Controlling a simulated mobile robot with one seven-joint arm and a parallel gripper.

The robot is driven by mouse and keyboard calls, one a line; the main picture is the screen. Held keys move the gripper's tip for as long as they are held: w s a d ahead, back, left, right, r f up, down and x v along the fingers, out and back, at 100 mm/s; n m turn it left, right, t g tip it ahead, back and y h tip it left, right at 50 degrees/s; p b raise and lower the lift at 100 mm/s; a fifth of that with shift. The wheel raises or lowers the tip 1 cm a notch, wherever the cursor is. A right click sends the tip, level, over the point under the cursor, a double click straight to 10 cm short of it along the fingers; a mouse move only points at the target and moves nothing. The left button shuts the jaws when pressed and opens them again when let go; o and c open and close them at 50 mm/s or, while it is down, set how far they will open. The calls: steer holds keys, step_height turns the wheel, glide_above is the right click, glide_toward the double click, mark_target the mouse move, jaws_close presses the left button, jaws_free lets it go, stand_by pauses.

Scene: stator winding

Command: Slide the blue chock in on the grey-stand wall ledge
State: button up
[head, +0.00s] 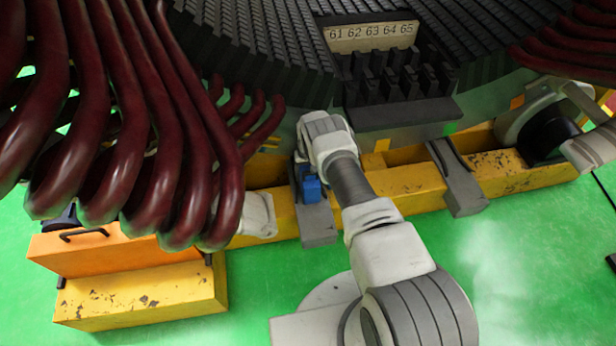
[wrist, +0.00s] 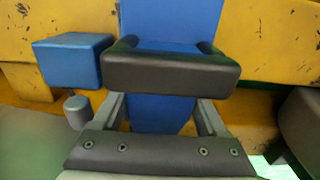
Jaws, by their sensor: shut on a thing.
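The blue chock (wrist: 162,115) is upright in the middle of the wrist view, partly covered by a dark crosswise block (wrist: 170,72). My gripper (wrist: 160,108) is shut on the chock, with its grey fingers on either side. A separate blue block (wrist: 68,62) is to the left of it, above a short grey peg (wrist: 77,112). In the head view, blue (head: 312,188) shows at the grey stand (head: 318,228), just left of my gripper. My wrist hides the fingertips there, and I cannot tell which blue piece shows. The ledge contact is hidden.
A yellow beam (head: 410,180) runs behind the stand. Another grey stand (head: 460,187) is to the right. Dark red coil bars (head: 160,130) hang close on the left, above a yellow box (head: 140,295). Green floor (head: 270,275) is clear in front.

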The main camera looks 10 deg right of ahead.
mark_target(307, 168)
steer(key=o, duration=1.5)
steer(key=shift+f, duration=0.1)
step_height(307, 168, up, 18)
steer(key=p, duration=0.6)
steer(key=shift+f+p, duration=0.2)
steer(key=shift+p, duration=0.15)
steer(key=shift+s, duration=0.1)
